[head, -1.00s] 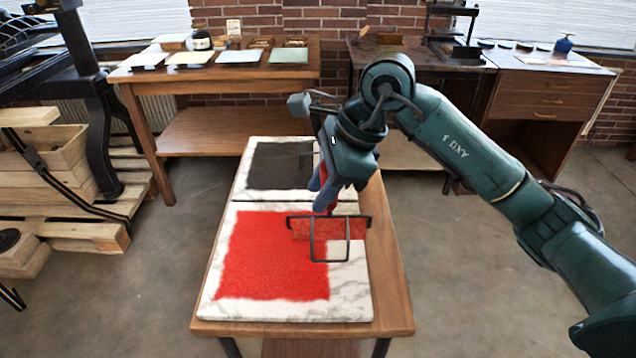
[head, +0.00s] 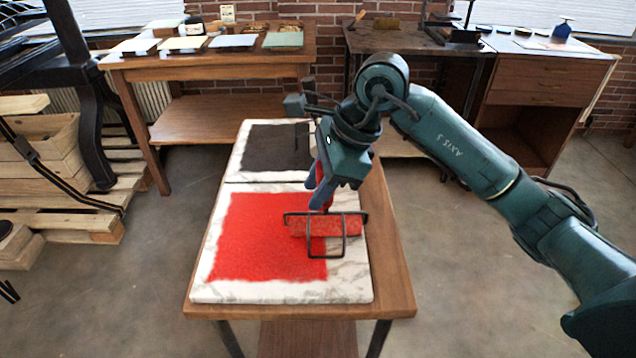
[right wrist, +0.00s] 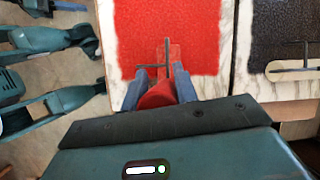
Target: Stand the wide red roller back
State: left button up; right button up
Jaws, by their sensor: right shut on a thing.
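My right gripper (head: 322,192) is shut on the red handle of the wide red roller (head: 340,225). The roller's red drum and black wire frame show below the gripper, over the right part of the red-inked marble slab (head: 350,285). I cannot tell whether the frame touches the slab. In the right wrist view, the two blue-grey fingers (right wrist: 162,85) close around the red handle (right wrist: 158,97), with part of the dark wire frame beyond it. The drum is hard to make out there against the red ink. My left gripper is not in view.
A bench (head: 215,105) and a dark worktable (head: 410,42) stand behind; pallets (head: 60,190) are left.

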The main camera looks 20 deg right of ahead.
jog(key=o, duration=1)
jog(key=shift+o, duration=0.5)
jog(key=o, duration=0.3)
jog(key=shift+p+v, duration=0.75)
jog(key=shift+v, duration=0.7)
jog(key=w+p+v, duration=0.1)
jog(key=p+v, duration=0.2)
jog(key=v, duration=0.3)
jog(key=shift+s, duration=0.5)
